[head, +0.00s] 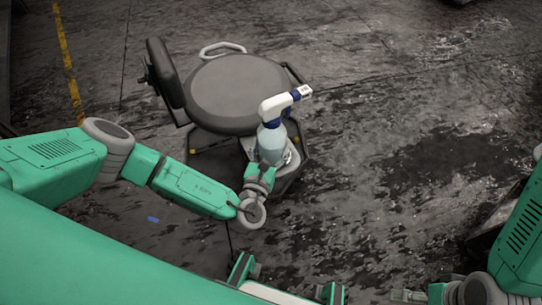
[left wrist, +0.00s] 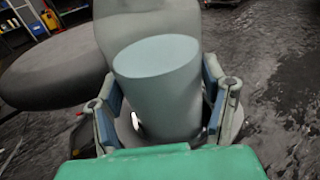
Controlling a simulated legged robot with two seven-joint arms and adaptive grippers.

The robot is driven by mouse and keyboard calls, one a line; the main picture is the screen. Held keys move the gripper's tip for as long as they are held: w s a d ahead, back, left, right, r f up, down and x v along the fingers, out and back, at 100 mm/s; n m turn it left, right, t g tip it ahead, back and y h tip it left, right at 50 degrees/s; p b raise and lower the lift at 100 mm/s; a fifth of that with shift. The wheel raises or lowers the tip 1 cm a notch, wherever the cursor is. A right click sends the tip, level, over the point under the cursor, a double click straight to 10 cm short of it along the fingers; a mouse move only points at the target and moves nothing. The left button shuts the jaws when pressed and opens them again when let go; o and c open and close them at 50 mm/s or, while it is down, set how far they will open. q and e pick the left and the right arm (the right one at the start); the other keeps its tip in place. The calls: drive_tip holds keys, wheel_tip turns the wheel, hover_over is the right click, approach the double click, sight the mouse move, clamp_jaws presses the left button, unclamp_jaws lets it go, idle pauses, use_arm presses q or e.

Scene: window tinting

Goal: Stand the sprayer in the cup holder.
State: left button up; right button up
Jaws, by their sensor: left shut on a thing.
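The sprayer (head: 271,146) has a pale blue see-through bottle and a white and blue spray head. It stands about upright at the near side of the stool. My left gripper (head: 262,176) is shut around the bottle. In the left wrist view the bottle (left wrist: 165,90) sits between the two fingers. My right gripper (head: 287,278) shows at the bottom edge with fingers apart and empty.
The stained floor (head: 430,130) to the right is mostly clear.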

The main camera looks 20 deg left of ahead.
sight(272, 161)
use_arm(q)
drive_tip(key=f, duration=0.1)
drive_tip(key=f+b, duration=0.1)
drive_tip(key=shift+d+f, duration=0.2)
drive_tip(key=shift+f, duration=0.15)
drive_tip(key=shift+d+f+b, duration=0.15)
drive_tip(key=shift+f+b, duration=0.15)
drive_tip(key=shift+b, duration=0.05)
drive_tip(key=shift+d+r, duration=0.1)
drive_tip(key=shift+d, duration=0.05)
drive_tip(key=o, duration=1.6)
drive_tip(key=shift+a, duration=0.25)
use_arm(e)
drive_tip(key=shift+d+f, duration=0.2)
drive_tip(key=shift+f, duration=0.75)
drive_tip(key=shift+a, duration=0.1)
use_arm(q)
drive_tip(key=shift+s, duration=0.2)
drive_tip(key=shift+s+d+r+p, duration=0.15)
drive_tip(key=shift+s+p, duration=1)
drive_tip(key=shift+s, duration=1.8)
drive_tip(key=shift+s+d+r+p, duration=0.15)
drive_tip(key=shift+s+p, duration=0.95)
drive_tip(key=shift+s, duration=1.8)
use_arm(e)
drive_tip(key=shift+r, duration=2.15)
